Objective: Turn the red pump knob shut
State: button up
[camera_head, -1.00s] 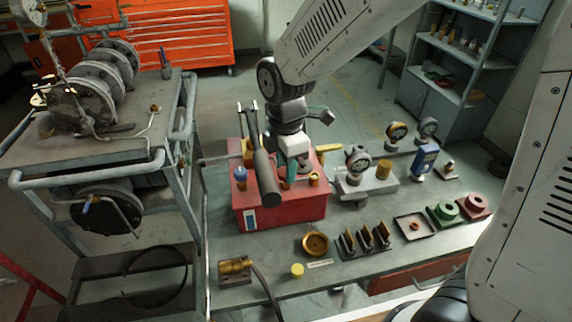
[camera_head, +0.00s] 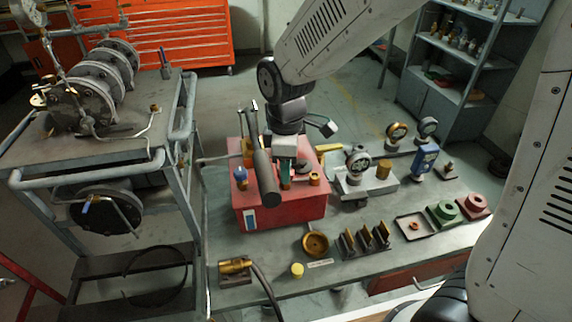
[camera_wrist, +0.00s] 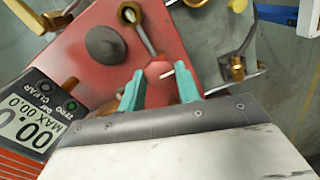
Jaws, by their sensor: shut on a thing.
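The red pump (camera_head: 290,211) is a box with a red top, standing on the bench, and its top fills the middle of the wrist view (camera_wrist: 182,48). The round red knob (camera_wrist: 158,71) sits on that top between my teal fingertips. My gripper (camera_wrist: 160,86) reaches down to it from above and is shut on it. In the head view my gripper (camera_head: 286,183) stands at the pump's top, behind and right of the dark pump handle (camera_head: 265,172). There my fingers hide most of the knob.
Brass fittings (camera_wrist: 130,13) and a dark round cap (camera_wrist: 104,44) stand close to my fingers on the pump. A digital gauge (camera_wrist: 35,115) lies at left in the wrist view. Pressure gauges (camera_head: 358,162) stand right of the pump; a cart (camera_head: 187,120) stands left.

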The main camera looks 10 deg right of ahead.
jog(key=o, duration=1)
jog(key=shift+c, duration=0.2)
notch_tip(320, 180, up, 8)
jog(key=shift+f, duration=0.1)
jog(key=shift+s+m, duration=0.15)
jog(key=shift+m, duration=0.35)
jog(key=s+d+r+m, duration=0.2)
jog(key=s+d+m, duration=0.5)
jog(key=s, duration=0.3)
jog(key=s+d+r+m+t, duration=0.1)
jog(key=s+d+r+m, duration=0.2)
jog(key=s+d+m, duration=0.3)
jog(key=s+d, duration=0.2)
jog(key=s, duration=0.2)
jog(key=shift+s+d+r+m, duration=0.15)
jog(key=shift+d+r+m, duration=0.2)
jog(key=shift+m, duration=0.05)
